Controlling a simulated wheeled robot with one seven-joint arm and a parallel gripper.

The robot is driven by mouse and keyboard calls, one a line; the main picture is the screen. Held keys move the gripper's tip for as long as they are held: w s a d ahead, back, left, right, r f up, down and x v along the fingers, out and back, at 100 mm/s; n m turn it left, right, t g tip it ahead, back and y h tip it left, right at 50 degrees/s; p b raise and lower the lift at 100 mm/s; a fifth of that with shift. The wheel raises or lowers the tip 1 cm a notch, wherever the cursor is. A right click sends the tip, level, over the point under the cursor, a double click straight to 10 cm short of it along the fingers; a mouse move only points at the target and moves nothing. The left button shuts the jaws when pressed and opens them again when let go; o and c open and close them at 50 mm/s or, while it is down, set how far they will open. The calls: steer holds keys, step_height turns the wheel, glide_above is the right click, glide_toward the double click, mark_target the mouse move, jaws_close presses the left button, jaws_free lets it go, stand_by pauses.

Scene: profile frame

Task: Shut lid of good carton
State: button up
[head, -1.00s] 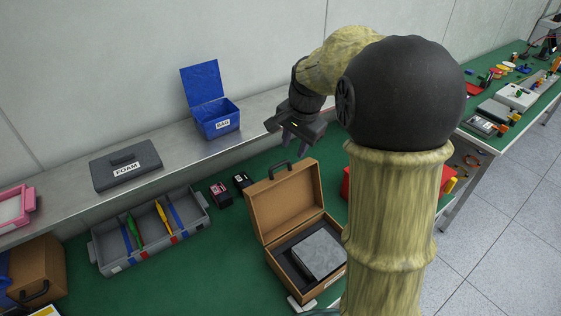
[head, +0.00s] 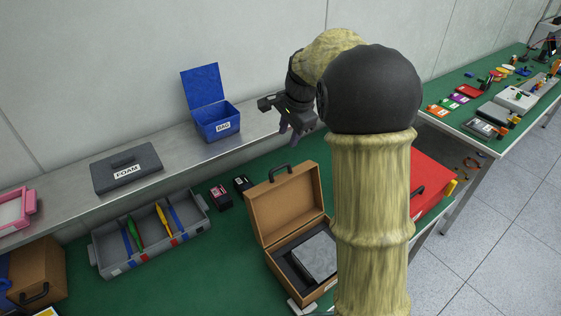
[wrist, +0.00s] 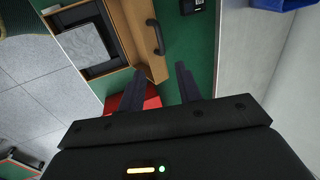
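A brown carton (head: 264,258) stands on the green bench with its lid (head: 284,205) open and upright at the back. A grey block (head: 316,255) lies in its dark lining. My arm hides the carton's right part. In the wrist view, the carton (wrist: 70,7), grey block (wrist: 84,44) and black lid handle (wrist: 156,37) show at upper left. My gripper (head: 296,136) is above and behind the open lid, apart from it. In the wrist view its two fingers (wrist: 160,76) are spread with nothing between them.
A red case (head: 428,180) is right of the carton, partly behind my arm. A grey tray of tools (head: 108,265) is left. Another brown case (head: 40,262) is far left.

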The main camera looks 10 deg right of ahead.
mark_target(280, 166)
steer(key=p+x, duration=0.2)
steer(key=x, duration=1.2)
steer(key=shift+p, duration=0.4)
steer(key=shift+c, duration=0.2)
jaws_close()
